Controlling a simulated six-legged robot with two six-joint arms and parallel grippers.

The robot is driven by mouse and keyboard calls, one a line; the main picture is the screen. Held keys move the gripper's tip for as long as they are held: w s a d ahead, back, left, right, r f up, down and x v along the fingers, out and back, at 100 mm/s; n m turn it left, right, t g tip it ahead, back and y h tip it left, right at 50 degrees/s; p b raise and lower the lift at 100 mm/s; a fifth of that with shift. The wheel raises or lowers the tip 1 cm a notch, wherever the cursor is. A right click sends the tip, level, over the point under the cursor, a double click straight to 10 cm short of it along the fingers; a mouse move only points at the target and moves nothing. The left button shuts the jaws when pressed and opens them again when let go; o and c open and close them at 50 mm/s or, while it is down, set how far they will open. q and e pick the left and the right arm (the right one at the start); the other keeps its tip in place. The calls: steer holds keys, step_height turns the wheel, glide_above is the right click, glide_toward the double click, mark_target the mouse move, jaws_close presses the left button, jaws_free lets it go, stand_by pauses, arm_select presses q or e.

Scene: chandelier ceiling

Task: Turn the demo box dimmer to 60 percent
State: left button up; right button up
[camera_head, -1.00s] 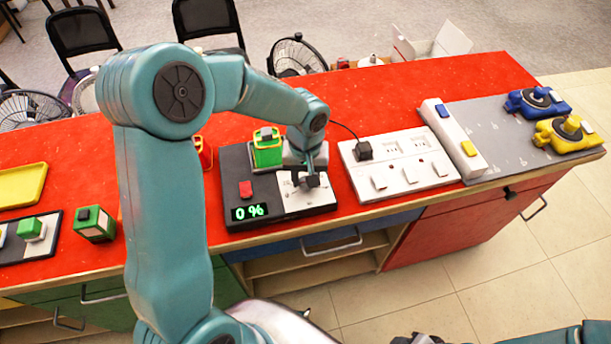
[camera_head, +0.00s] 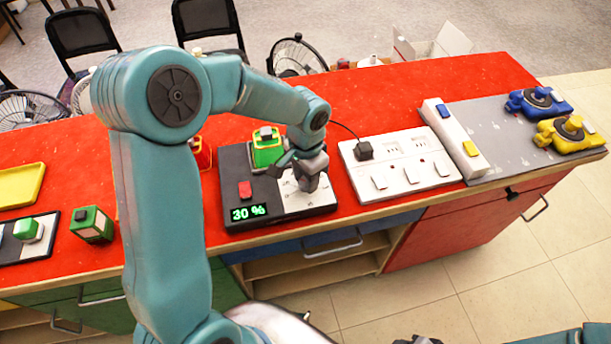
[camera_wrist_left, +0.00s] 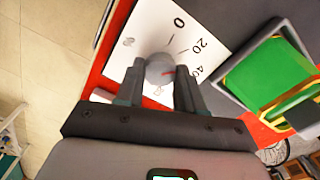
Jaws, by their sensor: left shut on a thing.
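The demo box (camera_head: 235,168) is a dark box on the red counter, with a white dial plate, a red switch (camera_head: 245,189) and a green display (camera_head: 249,212) reading 30 %. My left gripper (camera_head: 309,180) is over the white plate and hides the dimmer in the head view. In the left wrist view the dimmer knob (camera_wrist_left: 159,69) is grey and round with a red pointer mark, and my left gripper (camera_wrist_left: 160,88) is shut on it. The plate (camera_wrist_left: 160,28) shows 0, 20 and 40 marks. My right gripper is not clearly in view.
A green block-shaped lamp unit (camera_head: 267,150) stands at the back of the demo box. A white socket panel (camera_head: 400,165) with a black plug (camera_head: 363,150) is close on the right. A yellow tray (camera_head: 22,184) lies far left. Red counter behind the box is free.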

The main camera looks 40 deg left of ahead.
arm_select(q)
steer(key=m, duration=0.6)
steer(key=shift+r+m+p, duration=0.1)
steer(key=shift+m+p, duration=0.2)
steer(key=shift+p, duration=0.1)
steer(key=m+p, duration=0.1)
steer(key=m, duration=0.5)
steer(key=shift+d+p, duration=0.1)
steer(key=shift+p, duration=0.2)
steer(key=shift+m, duration=0.4)
steer(key=o, duration=1)
steer(key=shift+o, duration=0.2)
step_height(320, 180, up, 16)
